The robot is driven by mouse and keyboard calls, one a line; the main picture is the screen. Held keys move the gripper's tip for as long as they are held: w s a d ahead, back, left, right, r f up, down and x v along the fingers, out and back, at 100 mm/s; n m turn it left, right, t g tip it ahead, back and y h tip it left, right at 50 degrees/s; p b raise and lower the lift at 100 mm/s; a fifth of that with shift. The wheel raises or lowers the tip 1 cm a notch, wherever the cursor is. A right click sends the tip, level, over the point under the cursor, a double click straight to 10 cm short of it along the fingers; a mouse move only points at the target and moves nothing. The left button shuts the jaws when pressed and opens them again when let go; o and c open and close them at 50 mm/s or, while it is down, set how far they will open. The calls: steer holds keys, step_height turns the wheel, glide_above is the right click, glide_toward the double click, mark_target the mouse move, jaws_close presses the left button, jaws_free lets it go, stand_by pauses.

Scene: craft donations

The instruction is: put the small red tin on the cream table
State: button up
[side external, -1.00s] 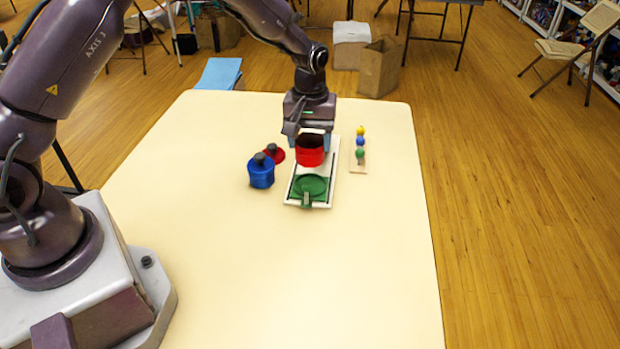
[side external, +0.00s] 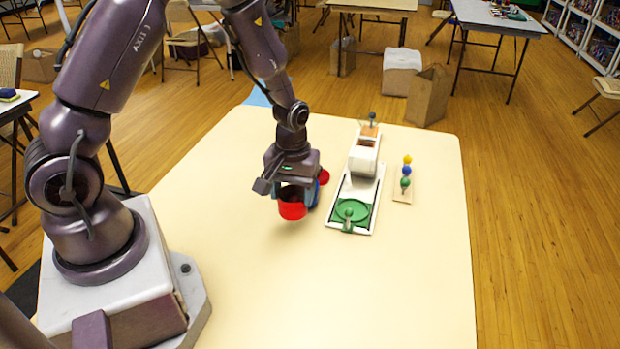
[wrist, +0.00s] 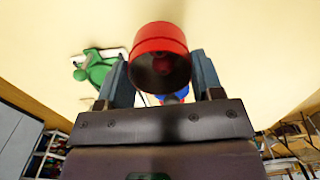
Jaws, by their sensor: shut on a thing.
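My gripper (side external: 296,192) is shut on the small red tin (side external: 292,210), left of the white tray. The tin hangs roughly upright over the cream table (side external: 240,290); how wide the gap beneath it is, I cannot tell. In the wrist view the red tin (wrist: 160,42) sits between the two fingers of my gripper (wrist: 160,75), its dark open end facing the camera. The cream table (wrist: 250,45) shows behind it.
To the right are a white tray (side external: 334,222) with a green round piece (side external: 351,209), a white container (side external: 364,152) and a bead stick (side external: 406,171). The table's front is clear.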

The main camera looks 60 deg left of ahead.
steer(key=shift+w+f, duration=0.15)
steer(key=shift+f, duration=1.9)
steer(key=shift+f, duration=0.25)
steer(key=shift+f, duration=0.3)
steer(key=o, duration=0.9)
steer(key=shift+c, duration=0.2)
steer(key=shift+r, duration=0.15)
steer(key=shift+r, duration=3.65)
